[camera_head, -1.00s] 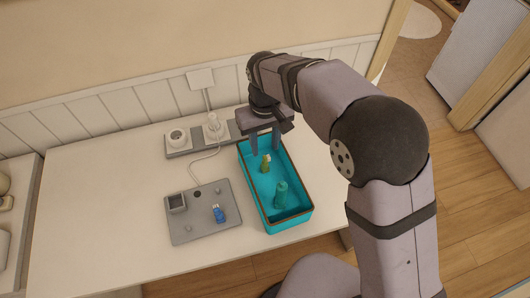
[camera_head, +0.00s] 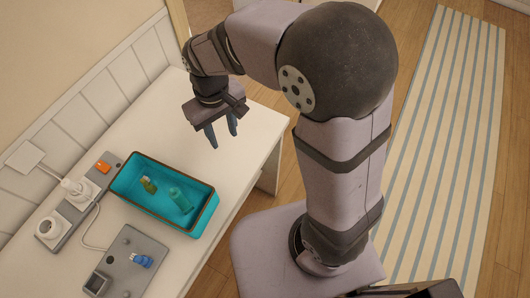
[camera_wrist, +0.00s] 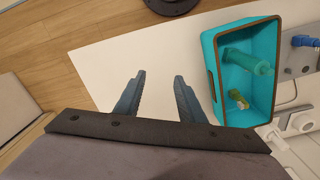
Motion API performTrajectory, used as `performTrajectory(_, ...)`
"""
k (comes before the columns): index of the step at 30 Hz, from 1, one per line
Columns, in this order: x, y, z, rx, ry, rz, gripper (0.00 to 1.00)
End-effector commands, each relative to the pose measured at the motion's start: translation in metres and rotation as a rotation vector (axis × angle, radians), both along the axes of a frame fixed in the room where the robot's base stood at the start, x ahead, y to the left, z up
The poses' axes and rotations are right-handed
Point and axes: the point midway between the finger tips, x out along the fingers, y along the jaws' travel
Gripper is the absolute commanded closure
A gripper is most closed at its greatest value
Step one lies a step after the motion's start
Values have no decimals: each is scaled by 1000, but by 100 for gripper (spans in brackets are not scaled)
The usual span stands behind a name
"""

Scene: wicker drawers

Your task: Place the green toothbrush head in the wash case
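The wash case (camera_head: 150,213) is an open turquoise box with a brown rim; the wrist view shows it too (camera_wrist: 209,60). The green toothbrush head (camera_head: 148,185), small and yellow-green, is inside the case; pale bristles show in the wrist view (camera_wrist: 237,98). A teal-green bottle-like item (camera_head: 180,199) is also in the case, apart from it. My gripper (camera_head: 224,141) is above the table, beyond the case's upper right end. Its fingers are apart with nothing between them, as the wrist view also shows (camera_wrist: 160,76).
A grey stand (camera_head: 128,245) holds a blue brush head (camera_head: 142,261) and a small square holder (camera_head: 97,283). A socket strip (camera_head: 50,240) with a plug and cord lies along the wall side. Bare white tabletop (camera_head: 258,130) lies under and around my gripper.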

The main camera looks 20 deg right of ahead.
Motion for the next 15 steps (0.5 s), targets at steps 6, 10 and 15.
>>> performTrajectory(6,-53,-100,-12,0,-1,-258,64)
performTrajectory(10,-79,-126,-19,0,0,-345,64)
performTrajectory(15,-94,-137,-24,0,1,-389,64)
